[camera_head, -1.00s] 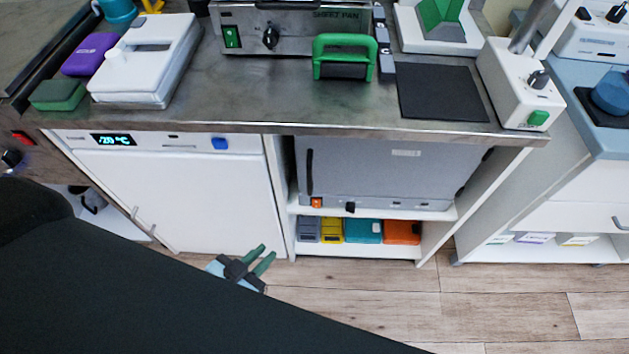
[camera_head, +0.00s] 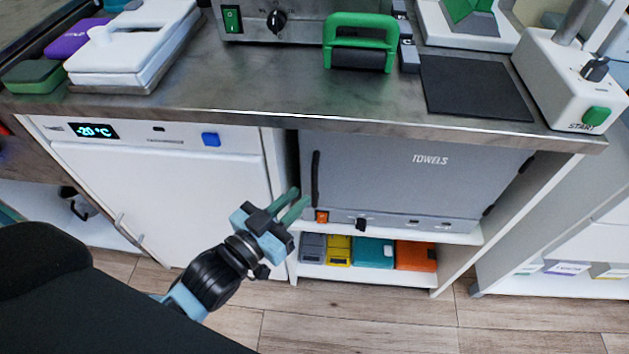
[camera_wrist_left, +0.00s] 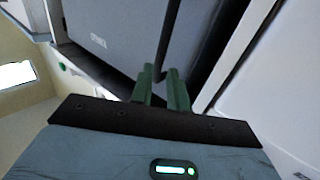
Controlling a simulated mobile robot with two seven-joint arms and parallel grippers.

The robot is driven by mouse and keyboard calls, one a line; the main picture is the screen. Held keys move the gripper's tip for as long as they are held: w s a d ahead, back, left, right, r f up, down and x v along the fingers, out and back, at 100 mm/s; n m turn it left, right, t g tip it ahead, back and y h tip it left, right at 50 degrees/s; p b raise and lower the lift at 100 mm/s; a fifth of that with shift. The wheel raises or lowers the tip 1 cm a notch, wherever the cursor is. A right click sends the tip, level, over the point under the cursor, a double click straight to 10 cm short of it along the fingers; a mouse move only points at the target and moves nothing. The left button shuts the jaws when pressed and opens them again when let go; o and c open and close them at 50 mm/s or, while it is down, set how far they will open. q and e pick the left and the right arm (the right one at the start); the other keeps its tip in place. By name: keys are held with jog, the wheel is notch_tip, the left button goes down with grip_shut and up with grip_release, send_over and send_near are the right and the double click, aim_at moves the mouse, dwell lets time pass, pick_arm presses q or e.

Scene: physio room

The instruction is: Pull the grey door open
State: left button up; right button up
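The grey door (camera_head: 400,180) marked TOWELS is shut, under the steel counter. It has an upright black handle (camera_head: 316,178) near its left edge. In the left wrist view the grey door (camera_wrist_left: 115,30) fills the upper middle, and the dark handle (camera_wrist_left: 168,40) runs down to the fingertips. My left gripper (camera_head: 298,199) is just left of the handle's lower end in the head view. Its green fingers (camera_wrist_left: 160,82) are apart, with a gap between them. The handle's end shows at this gap; I cannot tell whether it is between the fingers or just beyond. My right gripper is not in view.
A white freezer door (camera_head: 160,190) stands left of the cabinet. Below the grey door, a shelf holds several coloured boxes (camera_head: 373,252). The counter (camera_head: 300,112) overhangs the door and carries devices. The wooden floor (camera_head: 380,315) in front is clear.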

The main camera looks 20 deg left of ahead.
aim_at(312, 185)
pick_arm(q)
jog(key=shift+b+x, duration=0.4)
jog(key=shift+x, duration=2.75)
grip_shut()
